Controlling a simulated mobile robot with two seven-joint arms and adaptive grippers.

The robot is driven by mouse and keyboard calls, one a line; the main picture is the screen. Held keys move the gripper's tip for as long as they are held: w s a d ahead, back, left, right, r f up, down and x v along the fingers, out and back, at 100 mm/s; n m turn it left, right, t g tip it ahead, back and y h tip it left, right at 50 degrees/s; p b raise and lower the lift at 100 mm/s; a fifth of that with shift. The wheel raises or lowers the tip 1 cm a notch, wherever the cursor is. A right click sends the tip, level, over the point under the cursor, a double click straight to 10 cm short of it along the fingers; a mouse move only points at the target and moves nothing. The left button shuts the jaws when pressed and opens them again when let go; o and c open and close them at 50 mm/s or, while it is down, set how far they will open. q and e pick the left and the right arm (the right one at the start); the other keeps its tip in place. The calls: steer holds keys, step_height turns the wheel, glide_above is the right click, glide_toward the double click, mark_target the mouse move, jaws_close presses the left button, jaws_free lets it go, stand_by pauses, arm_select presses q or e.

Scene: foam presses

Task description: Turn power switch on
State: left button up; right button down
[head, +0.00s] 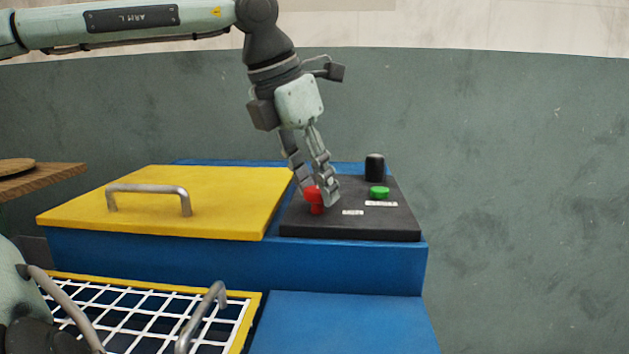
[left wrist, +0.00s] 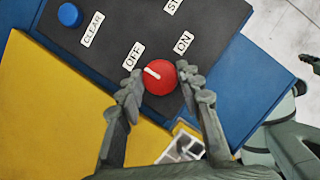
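The power switch is a red round knob (head: 314,198) on the dark control panel (head: 295,225). In the left wrist view the knob (left wrist: 162,84) lies between the OFF label (left wrist: 133,56) and the ON label (left wrist: 183,43), and its white mark points toward OFF. My left gripper (head: 320,193) reaches down to the knob from above. In the left wrist view its fingers (left wrist: 160,75) are apart, one on each side of the knob, with little gap at the tips. I cannot tell whether they touch it.
A green button (head: 379,192) and a black cylinder (head: 375,167) stand right of the knob. A blue button (left wrist: 69,15) shows in the left wrist view. A yellow lid (head: 230,200) with a metal handle (head: 148,189) lies left. A white grid (head: 140,316) is in front.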

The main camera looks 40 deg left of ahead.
arm_select(q)
steer(key=c, duration=0.4)
